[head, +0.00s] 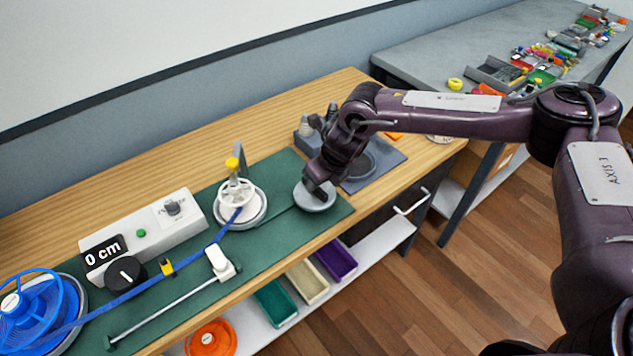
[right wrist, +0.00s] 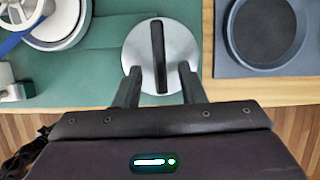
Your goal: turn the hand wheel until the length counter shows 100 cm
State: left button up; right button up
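The length counter (head: 103,250) on the white box reads 0 cm. A white spoked wheel with a yellow knob (head: 237,193), which looks like the hand wheel, stands on a round base on the green mat; part of it shows at the top left of the right wrist view (right wrist: 55,22). A blue strap (head: 196,255) runs from it to a blue reel (head: 40,305) at the far left. My right gripper (right wrist: 160,78) is open over the near edge of a round grey disc (right wrist: 178,50). Its fingers stand either side of the disc's black bar; contact cannot be told. My left gripper is out of view.
A black dial (head: 125,273), a yellow clip (head: 167,267) and a white slider on a rod (head: 219,262) lie along the strap. A dark tray with a round pad (right wrist: 262,35) is right of the disc. Coloured bins (head: 275,303) sit on the shelf below.

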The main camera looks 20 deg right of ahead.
jog(key=shift+p+x, duration=0.3)
jog(key=shift+x, duration=1.65)
grip_shut()
